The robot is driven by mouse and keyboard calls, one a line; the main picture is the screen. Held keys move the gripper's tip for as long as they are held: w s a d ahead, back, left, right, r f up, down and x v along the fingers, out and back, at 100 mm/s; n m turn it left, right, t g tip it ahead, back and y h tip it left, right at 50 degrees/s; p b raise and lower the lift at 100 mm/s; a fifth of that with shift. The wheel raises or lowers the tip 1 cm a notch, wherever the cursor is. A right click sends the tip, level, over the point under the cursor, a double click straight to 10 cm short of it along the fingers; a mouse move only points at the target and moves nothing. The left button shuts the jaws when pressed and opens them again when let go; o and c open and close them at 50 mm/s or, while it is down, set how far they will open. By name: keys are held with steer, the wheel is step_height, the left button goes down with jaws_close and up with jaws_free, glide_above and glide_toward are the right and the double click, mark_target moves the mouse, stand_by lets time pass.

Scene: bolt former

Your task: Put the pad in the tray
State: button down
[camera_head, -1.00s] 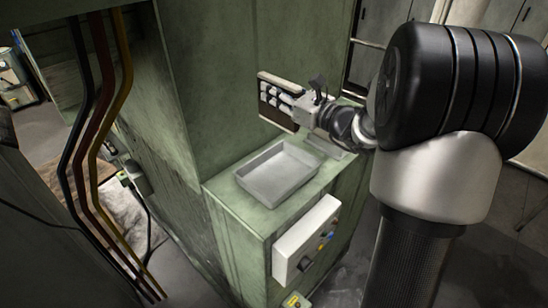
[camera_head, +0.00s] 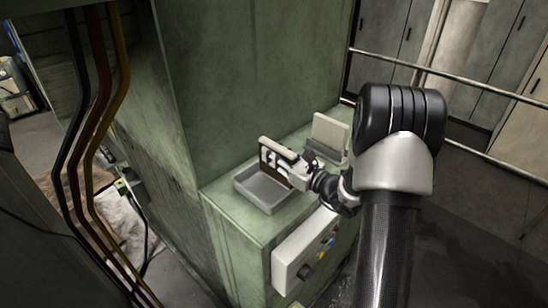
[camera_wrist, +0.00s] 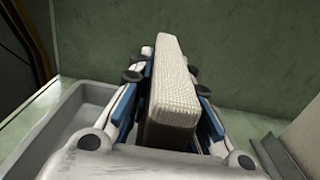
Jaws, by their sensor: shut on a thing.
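My gripper (camera_head: 275,161) is shut on the pad. In the wrist view the pad (camera_wrist: 172,92) is a pale, textured block standing on edge between the blue-lined fingers (camera_wrist: 172,105). In the head view the pad (camera_head: 268,142) shows its pale edge and a brown face, partly covered by the fingers. The tray (camera_head: 243,184) is a shallow grey open box on the green cabinet top. The pad is upright over the right back part of the tray; I cannot tell its exact height. In the wrist view the tray's wall (camera_wrist: 48,122) shows at left; my gripper hides the rest.
A beige upright plate in a grey holder (camera_head: 328,132) stands on the cabinet top right of the tray. A tall green wall (camera_head: 250,70) rises behind. A white control box (camera_head: 300,250) with knobs sticks out of the cabinet front. A rail runs at right.

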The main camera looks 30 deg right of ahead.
steer(key=shift+f, duration=0.35)
steer(key=shift+f, duration=0.2)
steer(key=c, duration=1.5)
jaws_free()
steer(key=shift+r, duration=0.2)
